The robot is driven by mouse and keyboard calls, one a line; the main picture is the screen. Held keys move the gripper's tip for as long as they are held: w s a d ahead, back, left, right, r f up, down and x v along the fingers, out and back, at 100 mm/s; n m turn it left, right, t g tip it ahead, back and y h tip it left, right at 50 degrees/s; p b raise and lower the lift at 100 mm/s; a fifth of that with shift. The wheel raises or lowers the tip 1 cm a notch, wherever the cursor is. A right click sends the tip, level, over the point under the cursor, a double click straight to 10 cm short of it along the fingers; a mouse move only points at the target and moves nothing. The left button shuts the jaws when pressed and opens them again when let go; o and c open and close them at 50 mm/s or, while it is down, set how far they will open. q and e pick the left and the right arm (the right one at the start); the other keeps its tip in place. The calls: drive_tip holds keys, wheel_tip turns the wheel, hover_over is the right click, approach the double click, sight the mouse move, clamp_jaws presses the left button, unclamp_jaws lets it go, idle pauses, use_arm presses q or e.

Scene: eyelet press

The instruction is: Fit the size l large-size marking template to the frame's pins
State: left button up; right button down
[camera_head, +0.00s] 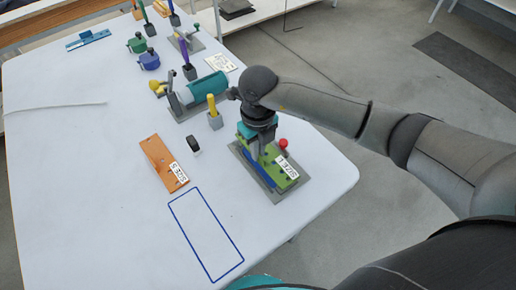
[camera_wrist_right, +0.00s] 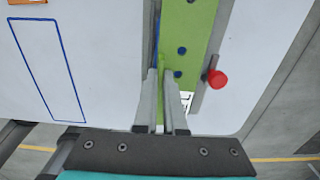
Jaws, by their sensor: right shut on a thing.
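The green size L template (camera_head: 272,160), with a white label reading SIZE L (camera_head: 287,167), lies over the blue frame (camera_head: 254,167) on a grey base plate. It also shows in the right wrist view (camera_wrist_right: 203,22), with dark blue round spots along its face. My right gripper (camera_head: 263,150) is above the template and shut on it; in the wrist view both fingertips (camera_wrist_right: 163,78) are close around a green part of it. I cannot tell whether the pins are through the holes or whether the template is seated flat. My left gripper is not in view.
A red knob (camera_head: 283,143) stands beside the frame. An orange template labelled SIZE S (camera_head: 158,158), a small black item (camera_head: 193,144) and an empty blue outline (camera_head: 207,235) are to the left. A teal roller device (camera_head: 205,87) and several tools are further back. The table's right edge is close.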

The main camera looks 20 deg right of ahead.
drive_tip(key=shift+f+b, duration=1.1)
drive_tip(key=shift+f, duration=0.3)
idle(2.0)
drive_tip(key=c, duration=0.9)
unclamp_jaws()
drive_tip(key=shift+r+p, duration=2.1)
drive_tip(key=shift+r, duration=0.5)
drive_tip(key=shift+f, duration=0.1)
